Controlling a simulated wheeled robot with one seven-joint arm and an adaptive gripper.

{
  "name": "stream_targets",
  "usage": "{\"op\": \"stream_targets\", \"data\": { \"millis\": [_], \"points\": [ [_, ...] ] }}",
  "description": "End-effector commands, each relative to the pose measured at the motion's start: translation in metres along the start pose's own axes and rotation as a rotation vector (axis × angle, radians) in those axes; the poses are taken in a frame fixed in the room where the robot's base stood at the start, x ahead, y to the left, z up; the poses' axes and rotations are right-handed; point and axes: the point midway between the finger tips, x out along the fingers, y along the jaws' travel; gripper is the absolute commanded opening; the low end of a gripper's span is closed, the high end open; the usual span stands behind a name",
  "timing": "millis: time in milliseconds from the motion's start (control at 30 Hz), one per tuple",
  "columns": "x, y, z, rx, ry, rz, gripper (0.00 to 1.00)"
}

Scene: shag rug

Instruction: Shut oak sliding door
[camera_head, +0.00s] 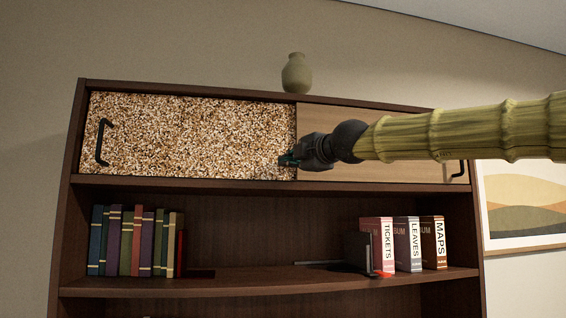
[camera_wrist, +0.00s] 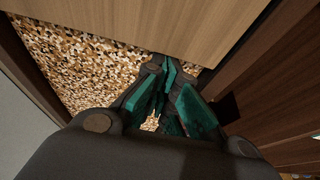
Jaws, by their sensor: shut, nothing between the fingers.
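The oak sliding door (camera_head: 350,118) is a plain pale wood panel in the right half of the cabinet's top compartment. My arm hides part of the door.
The dark wood cabinet (camera_head: 190,184) frames the panels. A green vase (camera_head: 297,75) stands on top. Books (camera_head: 130,240) and labelled albums (camera_head: 405,244) stand on the shelf below. A framed picture (camera_head: 525,205) hangs at right.

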Motion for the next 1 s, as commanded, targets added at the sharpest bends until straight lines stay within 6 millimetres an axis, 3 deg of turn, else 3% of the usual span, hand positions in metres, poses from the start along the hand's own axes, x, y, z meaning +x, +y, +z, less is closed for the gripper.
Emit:
{"op": "stream_targets", "data": {
  "millis": [300, 733, 1000],
  "points": [
    [0.002, -0.003, 0.003, 0.003, -0.008, -0.002, 0.0],
    [0.016, -0.003, -0.037, -0.002, -0.006, -0.001, 0.0],
    [-0.023, -0.003, -0.034, -0.001, -0.008, 0.0, 0.0]
  ]
}}
